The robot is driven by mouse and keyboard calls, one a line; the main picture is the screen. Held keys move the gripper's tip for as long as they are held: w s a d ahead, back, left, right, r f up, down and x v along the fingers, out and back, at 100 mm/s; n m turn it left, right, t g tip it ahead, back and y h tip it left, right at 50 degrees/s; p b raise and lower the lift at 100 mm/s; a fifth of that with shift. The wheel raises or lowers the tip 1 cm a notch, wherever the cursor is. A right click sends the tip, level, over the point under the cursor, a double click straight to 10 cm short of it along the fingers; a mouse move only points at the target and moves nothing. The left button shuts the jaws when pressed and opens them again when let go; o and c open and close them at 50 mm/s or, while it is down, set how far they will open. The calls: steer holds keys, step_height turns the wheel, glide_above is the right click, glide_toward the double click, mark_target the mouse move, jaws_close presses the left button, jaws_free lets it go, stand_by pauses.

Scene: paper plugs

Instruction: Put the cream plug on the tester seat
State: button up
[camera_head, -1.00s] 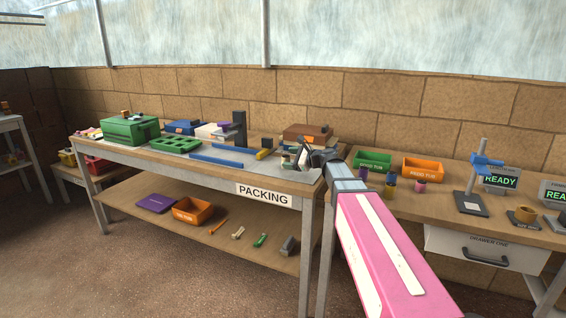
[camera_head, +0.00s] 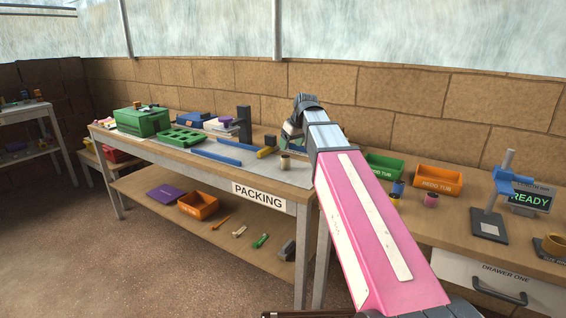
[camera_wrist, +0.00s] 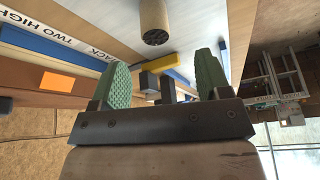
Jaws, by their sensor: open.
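The cream plug (camera_head: 285,162) stands upright on the packing table's front right corner; in the wrist view it is a tan cylinder (camera_wrist: 153,20) with a dark end, cut by the top edge. My gripper (camera_head: 291,136) is just above and beside it in the head view, partly hidden by my arm. In the wrist view its two green fingers (camera_wrist: 165,80) are wide apart with nothing between them; the plug is beyond the fingertips, apart from them. On the right bench stands a blue-clamped stand (camera_head: 510,185) by a READY display; I cannot tell which part is the tester seat.
Blue bars (camera_head: 215,157), a dark post (camera_head: 244,122) and a green tray (camera_head: 181,138) are on the packing table (camera_head: 170,153). Green (camera_head: 384,167) and orange (camera_head: 438,178) tubs and several small plugs (camera_head: 431,200) are on the right bench.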

mark_target(287, 157)
steer(key=x, duration=0.4)
steer(key=shift+w+f, duration=0.15)
steer(key=shift+f, duration=0.15)
steer(key=shift+d+x, duration=0.2)
steer(key=shift+x, duration=2.75)
steer(key=shift+w, duration=0.2)
steer(key=c, duration=1.1)
steer(key=shift+o, duration=0.2)
steer(key=shift+r, duration=0.1)
